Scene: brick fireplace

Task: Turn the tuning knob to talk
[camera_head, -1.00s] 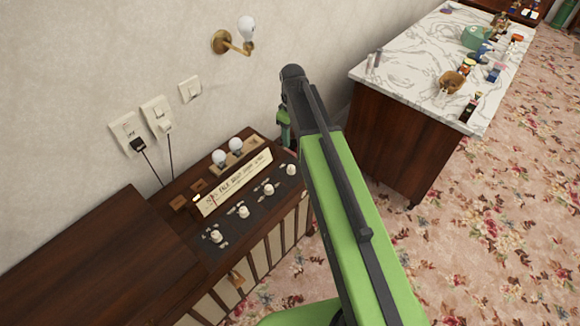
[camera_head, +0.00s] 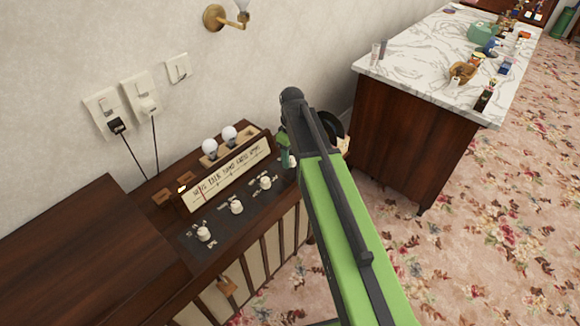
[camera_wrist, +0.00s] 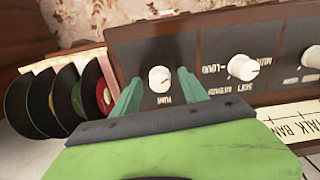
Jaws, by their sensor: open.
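The white tuning knob (camera_wrist: 159,79), with lettering like "TUNE" below it, is on the dark panel of the wooden radio (camera_head: 175,255). In the wrist view my gripper (camera_wrist: 159,77) is open, with one teal finger on each side of the knob. I cannot tell whether either finger touches it. In the head view my gripper (camera_head: 285,150) is at the panel's right end and mostly hides this knob. The cream dial strip (camera_head: 228,178) carries words including "TALK"; it also shows in the wrist view (camera_wrist: 300,122). A thin red needle (camera_head: 201,195) stands near its left end.
Another white knob (camera_wrist: 243,67) is right of the tuning knob in the wrist view. Several records (camera_wrist: 66,95) stand beside the radio. Two bulbs (camera_head: 219,141) rise behind the dial. A marble-topped counter (camera_head: 430,50) stands to the right, with carpeted floor in front.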

